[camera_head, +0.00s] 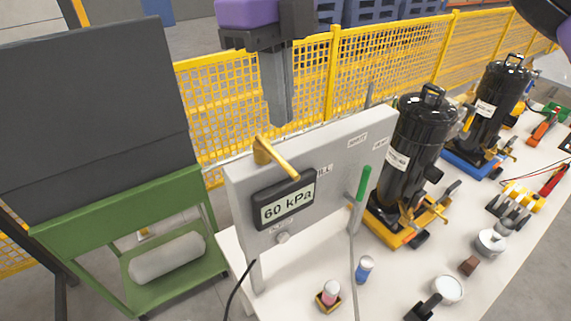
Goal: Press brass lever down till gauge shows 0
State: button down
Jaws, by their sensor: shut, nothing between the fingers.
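The brass lever (281,162) sits at the top left of a grey panel (340,180). It slopes down to the right from its brass pivot, its tip just above the gauge. The gauge (287,200) is a dark-framed display on the panel and reads 60 kPa. My gripper (280,119) points down behind the panel's top edge in this view, above and slightly right of the lever's pivot. Its fingers are together and empty. A gap shows between fingertips and lever; the exact depth between them is hard to tell.
A green-handled lever (362,184) stands right of the gauge. Black compressors (413,145) stand on the white table (305,300), with small parts and tools in front. A green cart (120,215) with a dark board is at the left. Yellow mesh fencing (390,60) runs behind.

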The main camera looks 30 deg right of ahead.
aim_at(282, 162)
jog(key=shift+s+d+f+b, duration=0.15)
jog(key=shift+f+b, duration=0.9)
jog(key=shift+f, duration=0.65)
jog(key=shift+s+a+f+b, duration=0.15)
jog(key=shift+f+b, duration=0.85)
jog(key=shift+f, duration=0.65)
jog(key=shift+d, duration=0.1)
notch_tip(282, 162, down, 3)
jog(key=b, duration=0.3)
jog(key=shift+f, duration=0.2)
jog(key=shift+r+p, duration=0.35)
jog(key=shift+p, duration=0.05)
jog(key=shift+w+r, duration=0.15)
jog(key=shift+w, duration=0.05)
jog(key=shift+w+a+r+p, duration=0.2)
jog(key=shift+w+p, duration=0.1)
jog(key=shift+w, duration=0.2)
jog(key=shift+w+a+r+p, duration=0.2)
jog(key=shift+w+p, duration=0.05)
jog(key=shift+w, duration=0.5)
